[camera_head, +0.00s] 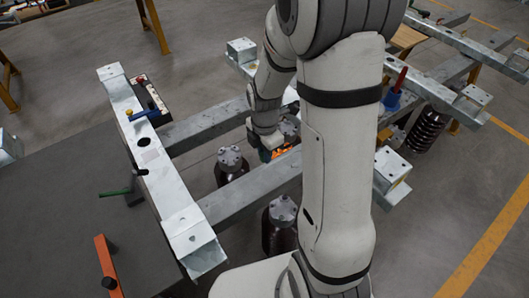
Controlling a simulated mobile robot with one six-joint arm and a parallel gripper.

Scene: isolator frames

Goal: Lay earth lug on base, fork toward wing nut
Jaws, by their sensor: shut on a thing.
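My gripper (268,153) is low between the frame's cross beams, small and partly hidden by my own arm. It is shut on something. A small orange-copper piece (283,149) shows right at its fingers, probably the earth lug. Its shape and the direction of its fork are too small to tell. A grey-topped dark insulator (287,127) stands just behind my gripper. I cannot make out the wing nut or which surface is the lug's base; my arm covers much of that area.
Galvanised beams (232,205) surround my gripper. More dark insulators stand at the left (230,160) and front (281,212). A grey table at the left holds a green-handled tool (115,193) and an orange bar (106,262). A blue, red-handled item (393,97) is on the right frame.

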